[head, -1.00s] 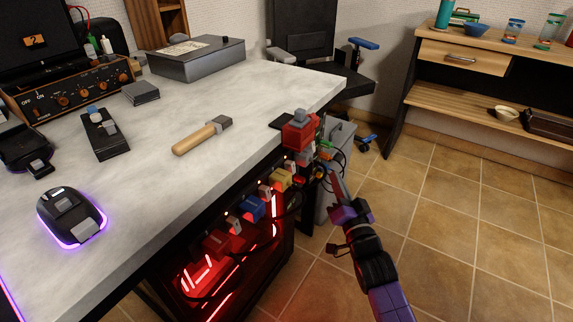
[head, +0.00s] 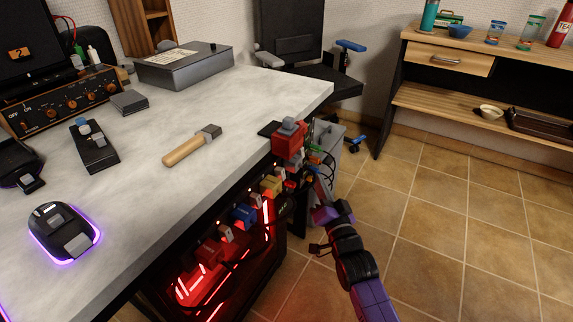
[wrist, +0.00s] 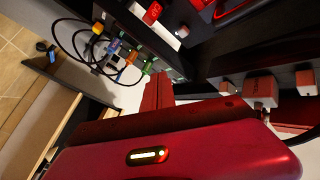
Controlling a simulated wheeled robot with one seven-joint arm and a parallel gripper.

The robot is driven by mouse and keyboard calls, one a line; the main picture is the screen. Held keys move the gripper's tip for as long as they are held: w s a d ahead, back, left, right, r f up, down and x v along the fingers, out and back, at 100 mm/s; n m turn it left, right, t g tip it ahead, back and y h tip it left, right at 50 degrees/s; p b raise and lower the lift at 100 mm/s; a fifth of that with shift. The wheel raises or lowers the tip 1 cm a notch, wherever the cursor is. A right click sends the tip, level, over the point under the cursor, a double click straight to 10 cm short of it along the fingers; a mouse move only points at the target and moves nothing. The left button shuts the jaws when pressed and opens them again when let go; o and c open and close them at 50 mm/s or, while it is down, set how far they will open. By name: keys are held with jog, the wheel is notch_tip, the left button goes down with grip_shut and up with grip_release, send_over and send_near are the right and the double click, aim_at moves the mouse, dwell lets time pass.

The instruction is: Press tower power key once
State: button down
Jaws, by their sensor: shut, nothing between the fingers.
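The tower (head: 262,240), a dark case glowing red inside, stands under the desk's front edge. Several coloured blocks line that edge above it, including a red block with a grey top (head: 288,143), a yellow one (head: 271,186) and a blue one (head: 243,215). I cannot tell which part is the power key. The wrist view shows a small red key with a white mark (wrist: 152,13) at the top. My gripper (head: 319,184) is shut and empty, just right of the blocks. In the wrist view my gripper (wrist: 157,90) reaches up toward dark panels; contact cannot be told.
The desk (head: 235,95) holds a wooden-handled tool (head: 185,150) and a glowing mouse (head: 62,228). Cables and small coloured plugs (wrist: 130,58) hang near the gripper. A wooden shelf unit (head: 450,105) stands at the back right. The tiled floor (head: 440,230) at right is clear.

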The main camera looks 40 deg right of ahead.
jog(key=w+a+p, duration=0.2)
jog(key=w+p, duration=0.4)
jog(key=shift+w+p, duration=0.15)
jog(key=shift+p, duration=0.25)
jog(key=shift+a+r, duration=0.1)
dwell(1.8)
jog(key=shift+w+a, duration=0.1)
jog(key=shift+w, duration=0.3)
jog(key=shift+w+a, duration=0.15)
jog(key=shift+w, duration=0.3)
dwell(0.7)
jog(key=shift+s, duration=0.15)
jog(key=shift+s+d, duration=0.25)
jog(key=shift+s, duration=0.45)
